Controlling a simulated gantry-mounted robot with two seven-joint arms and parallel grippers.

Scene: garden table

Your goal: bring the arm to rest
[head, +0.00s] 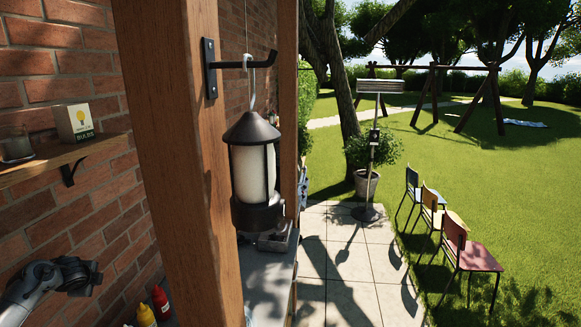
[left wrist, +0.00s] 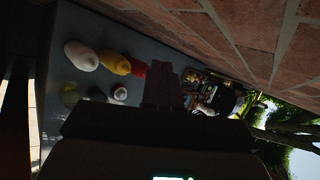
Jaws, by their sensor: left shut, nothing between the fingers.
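My left gripper (head: 86,275) is at the lower left of the head view, in front of the brick wall and below the wooden shelf (head: 60,160). In the left wrist view its dark fingers (left wrist: 163,88) are together, with nothing seen between them. My right gripper is in neither view.
A lantern (head: 252,175) hangs from a hook (head: 245,62) on a wooden post (head: 185,160). A bulb box (head: 75,122) and a glass (head: 15,145) stand on the shelf. Red (head: 161,302) and yellow (head: 146,315) bottles stand below. Several chairs (head: 470,255) are on the right.

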